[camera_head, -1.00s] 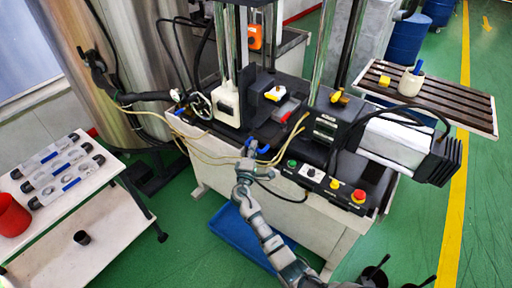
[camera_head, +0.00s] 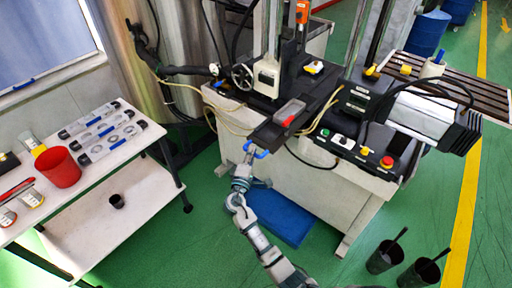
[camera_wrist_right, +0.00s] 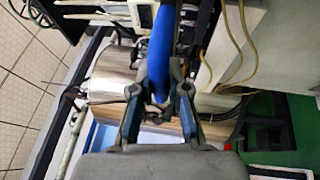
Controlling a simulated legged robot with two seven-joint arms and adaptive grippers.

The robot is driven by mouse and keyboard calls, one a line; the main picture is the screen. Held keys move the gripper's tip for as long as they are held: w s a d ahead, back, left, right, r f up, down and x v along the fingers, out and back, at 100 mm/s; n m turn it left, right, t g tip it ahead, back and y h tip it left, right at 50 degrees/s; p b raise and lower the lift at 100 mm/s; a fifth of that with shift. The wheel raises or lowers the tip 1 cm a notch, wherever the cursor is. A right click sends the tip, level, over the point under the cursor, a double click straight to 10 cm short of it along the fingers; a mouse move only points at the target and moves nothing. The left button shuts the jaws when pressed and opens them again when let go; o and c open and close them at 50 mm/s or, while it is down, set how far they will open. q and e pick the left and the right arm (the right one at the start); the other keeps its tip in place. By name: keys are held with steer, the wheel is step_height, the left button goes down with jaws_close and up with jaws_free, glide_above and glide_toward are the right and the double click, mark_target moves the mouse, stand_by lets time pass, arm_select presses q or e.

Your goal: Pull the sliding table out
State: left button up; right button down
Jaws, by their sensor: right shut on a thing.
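The sliding table (camera_head: 270,136) is a dark slab on the machine and juts out past the machine's front edge. A grey block with a red end (camera_head: 290,112) sits on top of it. Its blue handle (camera_head: 261,154) is at the near end. My right gripper (camera_head: 247,152) is at the handle. In the right wrist view, the fingers of my right gripper (camera_wrist_right: 160,95) are shut on the blue handle (camera_wrist_right: 161,50), which runs between them. My left gripper is not in view.
A white two-level table (camera_head: 100,215) stands at left with a red cup (camera_head: 58,167) and moulds (camera_head: 105,130). A blue tray (camera_head: 280,215) lies on the floor beside the machine. Black buckets (camera_head: 385,257) stand at lower right.

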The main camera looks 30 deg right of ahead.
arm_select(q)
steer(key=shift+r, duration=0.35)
arm_select(e)
steer(key=shift+s+a+f, duration=0.1)
steer(key=shift+s+a, duration=0.15)
steer(key=shift+a, duration=0.4)
steer(key=shift+s+a+f, duration=0.1)
steer(key=shift+s+a, duration=0.2)
steer(key=shift+a, duration=0.3)
steer(key=shift+s+a+f, duration=0.1)
steer(key=shift+s+a, duration=0.15)
steer(key=shift+a, duration=0.4)
steer(key=c, duration=1.1)
jaws_free()
steer(key=shift+w+d, duration=0.1)
steer(key=shift+d, duration=0.05)
steer(key=shift+c, duration=0.2)
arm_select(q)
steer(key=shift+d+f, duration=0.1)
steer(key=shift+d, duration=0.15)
arm_select(e)
steer(key=shift+w+d, duration=0.1)
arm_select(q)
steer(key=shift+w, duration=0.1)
arm_select(e)
steer(key=v, duration=1.2)
